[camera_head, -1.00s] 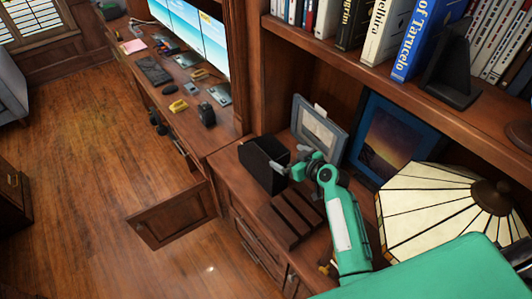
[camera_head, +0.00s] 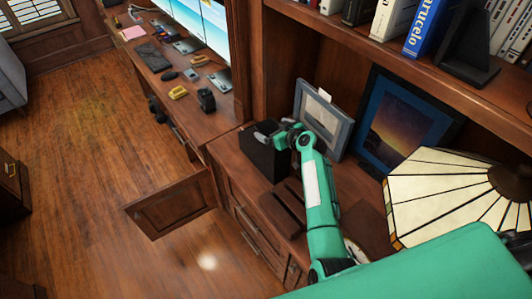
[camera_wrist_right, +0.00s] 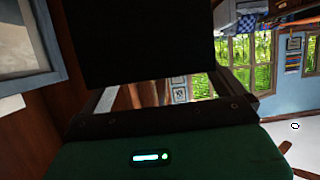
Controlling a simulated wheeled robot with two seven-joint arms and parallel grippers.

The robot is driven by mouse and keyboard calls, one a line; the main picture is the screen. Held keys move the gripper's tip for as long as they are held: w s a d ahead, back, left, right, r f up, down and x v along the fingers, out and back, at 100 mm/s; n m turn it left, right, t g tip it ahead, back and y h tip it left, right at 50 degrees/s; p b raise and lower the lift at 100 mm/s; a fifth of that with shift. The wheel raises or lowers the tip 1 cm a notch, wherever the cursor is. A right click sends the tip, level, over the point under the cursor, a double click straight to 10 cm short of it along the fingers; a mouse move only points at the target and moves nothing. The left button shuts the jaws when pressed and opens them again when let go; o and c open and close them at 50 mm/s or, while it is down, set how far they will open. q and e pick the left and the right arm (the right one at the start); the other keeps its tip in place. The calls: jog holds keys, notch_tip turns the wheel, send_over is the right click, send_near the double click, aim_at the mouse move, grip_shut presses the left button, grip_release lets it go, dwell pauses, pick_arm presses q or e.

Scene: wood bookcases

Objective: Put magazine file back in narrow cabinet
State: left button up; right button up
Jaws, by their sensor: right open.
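The black magazine file (camera_head: 262,160) stands upright on the wooden counter in the head view. My right gripper (camera_head: 268,130) is open at the file's top edge. In the right wrist view the dark file (camera_wrist_right: 145,40) fills the space between the spread fingers (camera_wrist_right: 170,90); I cannot tell whether they touch it. The narrow cabinet's door (camera_head: 172,205) hangs open below the desk, and its inside is mostly hidden. My left gripper is not in view.
A framed picture (camera_head: 322,120) and a sunset picture (camera_head: 400,128) lean behind the file. A dark slatted organizer (camera_head: 283,207) and a stained-glass lamp (camera_head: 450,195) are on the counter. The floor (camera_head: 90,170) left of the door is clear.

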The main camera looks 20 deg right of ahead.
jog(key=b+x, duration=0.1)
jog(key=x, duration=0.2)
jog(key=shift+f, duration=0.1)
jog(key=c, duration=1.7)
